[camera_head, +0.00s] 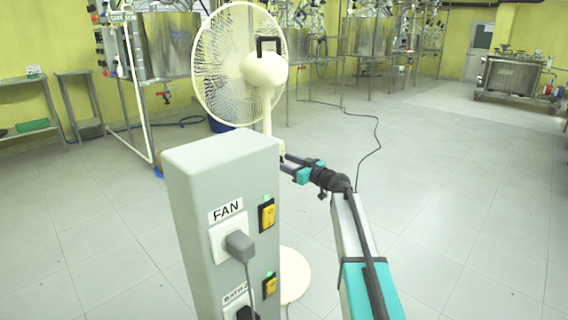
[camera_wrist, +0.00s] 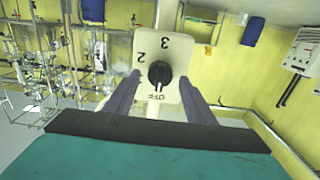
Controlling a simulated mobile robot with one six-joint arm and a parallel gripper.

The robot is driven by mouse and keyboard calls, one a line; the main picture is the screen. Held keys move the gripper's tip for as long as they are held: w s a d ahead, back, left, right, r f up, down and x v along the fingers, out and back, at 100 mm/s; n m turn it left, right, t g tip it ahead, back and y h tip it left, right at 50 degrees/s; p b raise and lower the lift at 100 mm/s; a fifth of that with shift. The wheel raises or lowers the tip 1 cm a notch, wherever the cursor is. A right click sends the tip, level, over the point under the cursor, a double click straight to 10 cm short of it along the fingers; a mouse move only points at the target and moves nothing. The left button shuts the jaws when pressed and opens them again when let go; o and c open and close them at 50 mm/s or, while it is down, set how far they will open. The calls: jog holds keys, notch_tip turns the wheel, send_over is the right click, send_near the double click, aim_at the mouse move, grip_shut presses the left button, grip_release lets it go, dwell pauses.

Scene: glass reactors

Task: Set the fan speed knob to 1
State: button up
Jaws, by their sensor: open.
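The white fan (camera_head: 265,72) stands behind the grey power pillar, seen from its back in the head view. In the wrist view its pale control plate (camera_wrist: 178,52) carries a black knob (camera_wrist: 160,74), with "3" and "2" legible and "OFF" at the lower edge. A small light mark on the knob is on the side towards "OFF". A "1" is not legible. My gripper (camera_head: 283,165) is open, with its two fingers on either side of the knob in the wrist view; I cannot tell whether they touch it. The knob is hidden in the head view.
The grey pillar (camera_head: 215,165) stands close on the left, with a plug (camera_head: 238,245) in the "FAN" socket and a yellow switch (camera_head: 267,215). A cable (camera_head: 376,135) runs over the floor. Glass reactors stand behind. The floor at right is clear.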

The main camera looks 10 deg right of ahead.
jog(key=c, duration=0.9)
jog(key=shift+a, duration=0.15)
jog(key=shift+c, duration=0.7)
